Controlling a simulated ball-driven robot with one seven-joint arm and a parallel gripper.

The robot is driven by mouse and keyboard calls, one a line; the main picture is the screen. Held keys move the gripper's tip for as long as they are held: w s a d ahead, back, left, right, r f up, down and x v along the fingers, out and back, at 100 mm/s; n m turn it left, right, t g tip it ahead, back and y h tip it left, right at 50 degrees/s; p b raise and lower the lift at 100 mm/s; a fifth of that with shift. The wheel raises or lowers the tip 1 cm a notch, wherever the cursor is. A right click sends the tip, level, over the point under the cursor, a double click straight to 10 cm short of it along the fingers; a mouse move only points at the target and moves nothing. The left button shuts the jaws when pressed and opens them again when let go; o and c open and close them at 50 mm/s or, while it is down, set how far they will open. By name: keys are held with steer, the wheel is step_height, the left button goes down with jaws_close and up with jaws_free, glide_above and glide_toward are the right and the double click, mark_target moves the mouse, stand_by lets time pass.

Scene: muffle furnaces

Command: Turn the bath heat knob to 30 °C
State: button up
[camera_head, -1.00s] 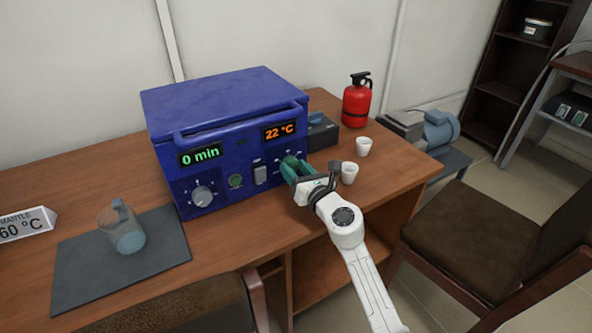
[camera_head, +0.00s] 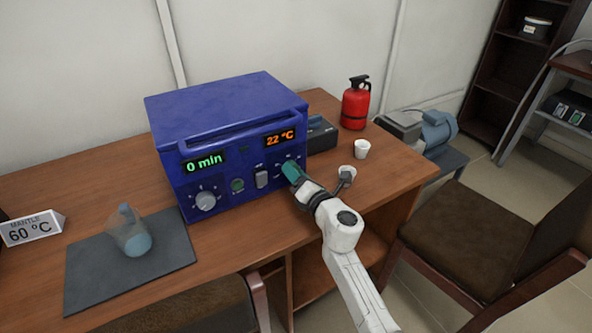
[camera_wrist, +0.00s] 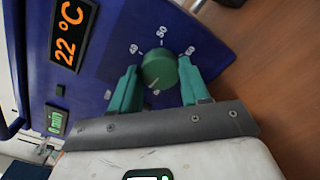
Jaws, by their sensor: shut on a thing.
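The blue bath unit (camera_head: 225,110) stands on the wooden desk. Its orange display (camera_head: 279,138) reads 22 °C and also shows in the wrist view (camera_wrist: 73,32). In the wrist view, the round green heat knob (camera_wrist: 160,66) sits on the blue panel with scale numbers around it; 50 is above it, and others are small and tilted. A pale mark shows at the knob's lower edge. My gripper (camera_wrist: 160,84) is shut on the knob, one green finger on each side. In the head view, my gripper (camera_head: 291,173) covers the knob at the panel's right end.
A green display (camera_head: 204,162) reads 0 min above a grey knob (camera_head: 205,201).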

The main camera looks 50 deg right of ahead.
steer(key=m+p, duration=0.1)
steer(key=m, duration=0.3)
steer(key=shift+m+p, duration=0.35)
steer(key=shift+m, duration=0.05)
steer(key=shift+f, duration=0.1)
steer(key=o, duration=1.1)
steer(key=shift+c, duration=0.2)
steer(key=v, duration=1)
steer(key=shift+s+p, duration=0.3)
steer(key=shift+s, duration=0.1)
steer(key=shift+m, duration=0.3)
